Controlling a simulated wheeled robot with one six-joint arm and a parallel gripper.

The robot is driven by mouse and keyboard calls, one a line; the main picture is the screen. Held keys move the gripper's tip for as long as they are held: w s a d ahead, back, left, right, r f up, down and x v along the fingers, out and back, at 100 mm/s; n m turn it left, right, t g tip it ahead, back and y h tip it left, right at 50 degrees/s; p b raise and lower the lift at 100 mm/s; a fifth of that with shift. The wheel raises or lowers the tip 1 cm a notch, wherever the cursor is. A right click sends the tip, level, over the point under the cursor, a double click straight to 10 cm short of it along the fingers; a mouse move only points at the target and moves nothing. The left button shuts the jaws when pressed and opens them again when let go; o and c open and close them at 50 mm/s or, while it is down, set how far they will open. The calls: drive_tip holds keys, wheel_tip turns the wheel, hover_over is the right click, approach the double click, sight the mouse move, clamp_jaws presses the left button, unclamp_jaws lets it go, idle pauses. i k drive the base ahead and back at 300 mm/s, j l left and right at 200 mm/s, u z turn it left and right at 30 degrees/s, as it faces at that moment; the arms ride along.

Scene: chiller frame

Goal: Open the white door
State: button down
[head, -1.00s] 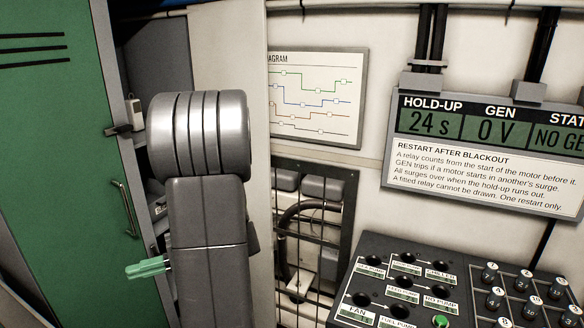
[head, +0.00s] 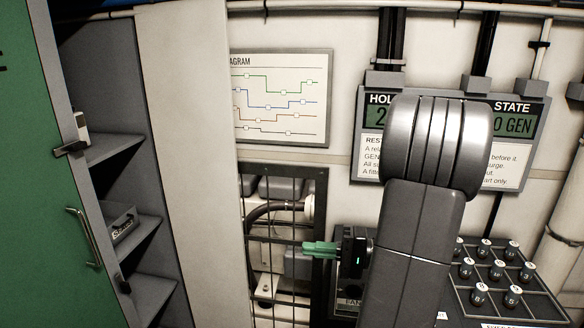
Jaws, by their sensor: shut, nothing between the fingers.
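A tall cream-white panel (head: 190,150) stands left of the middle in the head view. It is the only white, door-like surface I see, and no handle shows on it. I cannot tell whether it is the white door. My gripper (head: 306,248) has green fingers, shut and empty, pointing left. It is in front of the barred opening, to the right of the cream panel and apart from it in the picture. My arm hides part of the sign and the control panel.
A green door (head: 50,200) with a bar handle (head: 84,237) stands at the left, beside grey shelves (head: 115,150) holding a small bin (head: 120,222). A barred opening (head: 262,262) and a wall diagram (head: 280,97) are in the middle. Numbered plugs (head: 495,270) sit at the lower right.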

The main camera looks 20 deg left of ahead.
sight(184, 49)
drive_tip(key=i+j+z, duration=0.2)
drive_tip(key=j, duration=0.25)
drive_tip(key=i+j+z, duration=0.2)
drive_tip(key=j, duration=0.2)
drive_tip(key=j+z, duration=0.2)
drive_tip(key=j, duration=0.25)
drive_tip(key=i+j+z, duration=0.2)
drive_tip(key=j, duration=0.85)
